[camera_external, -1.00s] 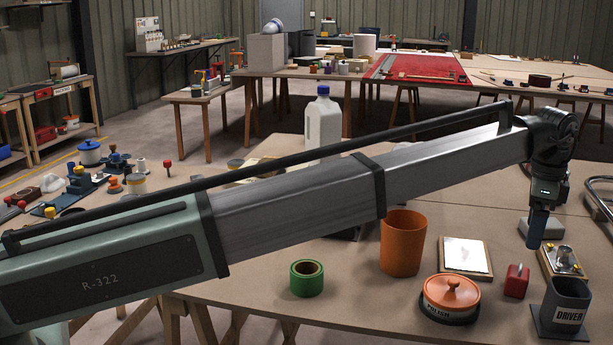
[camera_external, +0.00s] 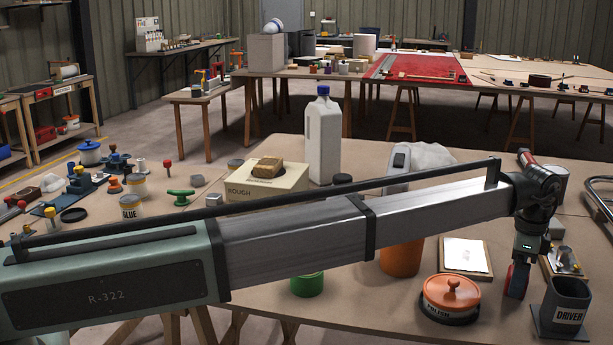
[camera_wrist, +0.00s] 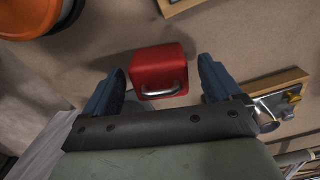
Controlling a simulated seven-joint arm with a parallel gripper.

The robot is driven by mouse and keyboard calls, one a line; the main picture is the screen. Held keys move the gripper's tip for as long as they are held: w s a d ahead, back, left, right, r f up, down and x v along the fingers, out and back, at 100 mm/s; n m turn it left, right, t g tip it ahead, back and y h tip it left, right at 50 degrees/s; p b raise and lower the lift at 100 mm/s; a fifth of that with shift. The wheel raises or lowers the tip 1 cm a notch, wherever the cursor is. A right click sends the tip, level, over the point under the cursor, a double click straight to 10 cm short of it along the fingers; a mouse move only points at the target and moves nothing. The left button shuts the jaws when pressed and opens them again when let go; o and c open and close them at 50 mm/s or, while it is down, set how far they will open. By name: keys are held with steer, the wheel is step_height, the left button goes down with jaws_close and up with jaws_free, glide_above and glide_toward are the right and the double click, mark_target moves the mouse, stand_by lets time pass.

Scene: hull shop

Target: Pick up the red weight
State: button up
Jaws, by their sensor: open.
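The red weight (camera_wrist: 158,68) is a small red block with a silver handle, seen in the wrist view between the two blue fingers. My gripper (camera_wrist: 160,88) is open, with one finger on each side of the weight and a gap showing on both sides. In the external view my gripper (camera_external: 517,282) points down over the weight on the table's right part. There the weight is mostly hidden behind the fingers, with a little red showing beside them.
The orange polish tin (camera_external: 451,297) stands just left of my gripper. The grey driver holder (camera_external: 566,302) stands close on its right. A wooden-edged tray with metal fittings (camera_wrist: 278,107) lies right of the weight. A framed white sheet (camera_external: 465,255) lies behind.

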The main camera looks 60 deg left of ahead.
steer(key=shift+f, duration=0.65)
steer(key=shift+r, duration=0.1)
steer(key=c, duration=1.5)
